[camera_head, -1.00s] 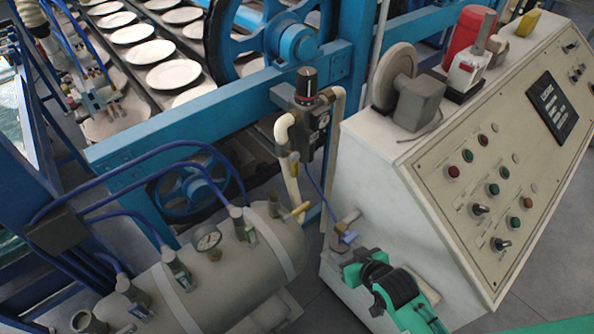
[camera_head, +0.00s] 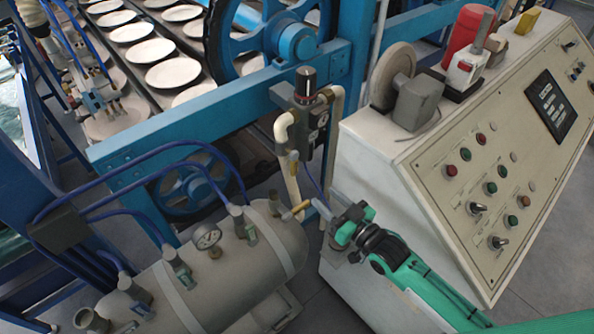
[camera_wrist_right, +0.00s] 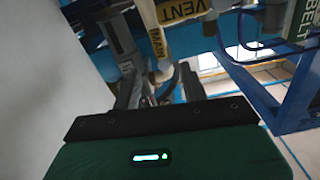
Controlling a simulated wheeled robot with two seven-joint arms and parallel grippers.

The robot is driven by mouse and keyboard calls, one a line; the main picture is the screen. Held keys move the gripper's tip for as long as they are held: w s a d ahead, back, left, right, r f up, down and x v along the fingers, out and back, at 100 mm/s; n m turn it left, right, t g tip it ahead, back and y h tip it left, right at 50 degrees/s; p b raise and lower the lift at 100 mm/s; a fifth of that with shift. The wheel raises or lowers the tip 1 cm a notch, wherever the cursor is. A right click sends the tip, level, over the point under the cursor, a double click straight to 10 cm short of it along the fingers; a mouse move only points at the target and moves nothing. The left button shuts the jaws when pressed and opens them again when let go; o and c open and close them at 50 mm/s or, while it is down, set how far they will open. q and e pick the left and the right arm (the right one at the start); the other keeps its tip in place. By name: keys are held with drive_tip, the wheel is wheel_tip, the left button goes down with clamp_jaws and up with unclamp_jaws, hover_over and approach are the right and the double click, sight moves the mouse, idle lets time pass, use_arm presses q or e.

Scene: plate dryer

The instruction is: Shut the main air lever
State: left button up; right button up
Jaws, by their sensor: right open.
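A yellow-brass lever (camera_head: 296,210) sticks out at the right end of the grey air tank (camera_head: 262,240), near the foot of the cream pipe (camera_head: 291,180). My right gripper (camera_head: 322,208) is open, its tips close to the lever's right end; I cannot tell whether they touch it. In the right wrist view, a pale tag reading MAIN (camera_wrist_right: 157,42) hangs just beyond the fingers (camera_wrist_right: 158,88), with a yellow VENT tag (camera_wrist_right: 182,10) above it. The lever's grip is hard to make out there. My left gripper is not in view.
The white control cabinet (camera_head: 385,180) stands close on the right of my right gripper. A filter unit with a black knob (camera_head: 306,85) and the blue machine frame (camera_head: 190,140) are behind. A BELT tag (camera_wrist_right: 302,18) and a blue bracket (camera_wrist_right: 290,100) show in the wrist view.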

sight(295, 170)
drive_tip(key=p+x, duration=0.2)
drive_tip(key=x, duration=0.9)
drive_tip(key=shift+r+p, duration=0.1)
drive_tip(key=shift+p, duration=0.3)
drive_tip(key=shift+w+a, duration=0.4)
drive_tip(key=shift+w, duration=0.2)
clamp_jaws()
